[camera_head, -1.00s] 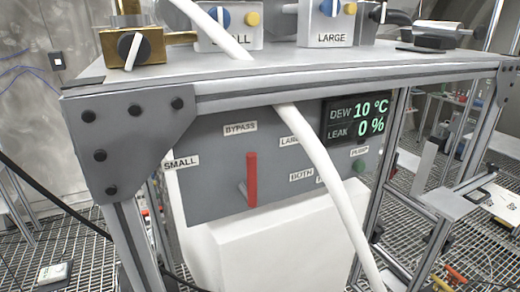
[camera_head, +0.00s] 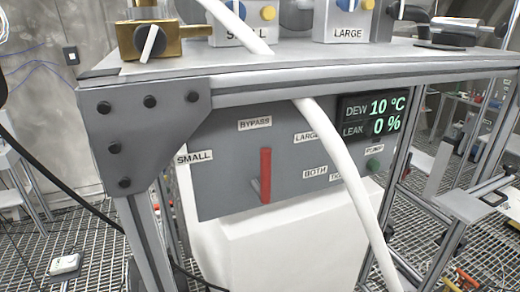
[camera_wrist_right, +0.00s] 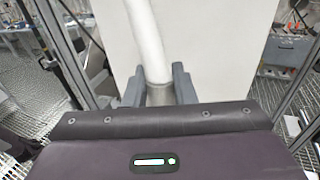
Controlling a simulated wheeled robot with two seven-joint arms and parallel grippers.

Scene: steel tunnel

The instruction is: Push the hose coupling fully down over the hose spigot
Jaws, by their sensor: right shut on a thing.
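My right gripper (camera_wrist_right: 158,88) shows in the right wrist view, its two grey fingers on either side of a grey metal coupling (camera_wrist_right: 160,95) at the end of a white hose (camera_wrist_right: 145,40). The gripper is shut on this coupling. The coupling's lower end is hidden behind the gripper body. In the head view the white hose (camera_head: 345,170) runs from the cart top down across the front panel and out at the bottom edge. Neither gripper shows there. I cannot make out the hose spigot in either view.
The aluminium-framed cart (camera_head: 290,88) has a panel with a red lever (camera_head: 265,175) upright near BYPASS. A display (camera_head: 370,117) reads DEW 10 °C, LEAK 0 %. A brass valve (camera_head: 150,40) and SMALL and LARGE blocks (camera_head: 345,22) stand on top. Grating floor lies around.

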